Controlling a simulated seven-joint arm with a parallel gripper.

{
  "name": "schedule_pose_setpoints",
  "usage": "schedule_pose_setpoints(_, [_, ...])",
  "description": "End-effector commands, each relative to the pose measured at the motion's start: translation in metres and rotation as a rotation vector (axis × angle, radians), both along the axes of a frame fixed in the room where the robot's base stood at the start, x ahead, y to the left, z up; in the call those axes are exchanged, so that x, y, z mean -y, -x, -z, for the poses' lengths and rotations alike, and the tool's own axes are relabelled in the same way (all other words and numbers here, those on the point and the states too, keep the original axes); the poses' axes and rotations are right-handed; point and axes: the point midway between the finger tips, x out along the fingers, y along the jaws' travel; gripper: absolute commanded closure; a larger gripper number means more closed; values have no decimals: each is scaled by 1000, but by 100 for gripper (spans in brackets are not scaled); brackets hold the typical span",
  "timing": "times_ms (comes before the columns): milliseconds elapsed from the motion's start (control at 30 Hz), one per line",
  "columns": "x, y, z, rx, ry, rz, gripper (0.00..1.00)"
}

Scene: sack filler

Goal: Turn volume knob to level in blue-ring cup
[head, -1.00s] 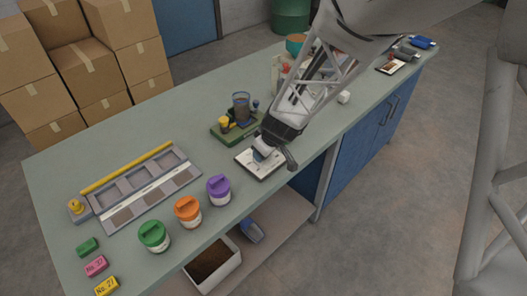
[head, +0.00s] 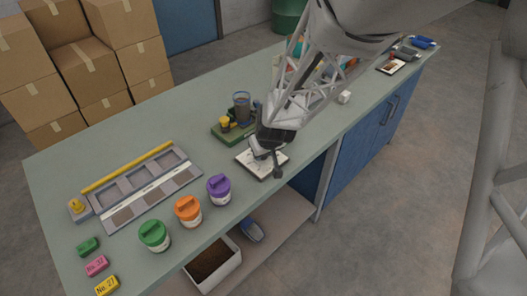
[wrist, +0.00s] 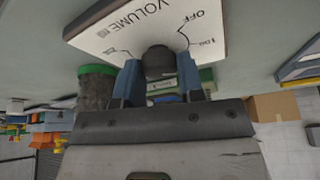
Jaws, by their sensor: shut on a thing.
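The white volume plate (head: 270,172) lies on the bench near its front edge, under my gripper (head: 264,152). In the wrist view the plate (wrist: 110,38) shows "VOLUME" and "OFF" with curved marks. The dark knob (wrist: 158,62) sits between my blue-grey fingertips (wrist: 158,74), which are shut on it. Its pointer and exact setting are hidden. A clear cup (head: 241,104) with dark contents stands on a green base (head: 222,132) behind the plate. I cannot make out a blue ring on it.
Purple (head: 218,187), orange (head: 188,210) and green-lidded (head: 154,234) jars stand left of the plate. A grey tray (head: 160,200) lies further left. A white bin (head: 228,270) and a blue scoop (head: 251,230) are on the shelf below.

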Motion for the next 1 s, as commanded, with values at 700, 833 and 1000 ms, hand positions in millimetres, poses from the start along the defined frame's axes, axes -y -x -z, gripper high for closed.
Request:
schedule_pose_setpoints(700, [-1, 0, 0, 1, 1, 230, 88])
schedule_pose_setpoints(833, [-1, 0, 0, 0, 0, 273, 88])
schedule_pose_setpoints(1000, [-2, 1, 0, 0, 0, 329, 88])
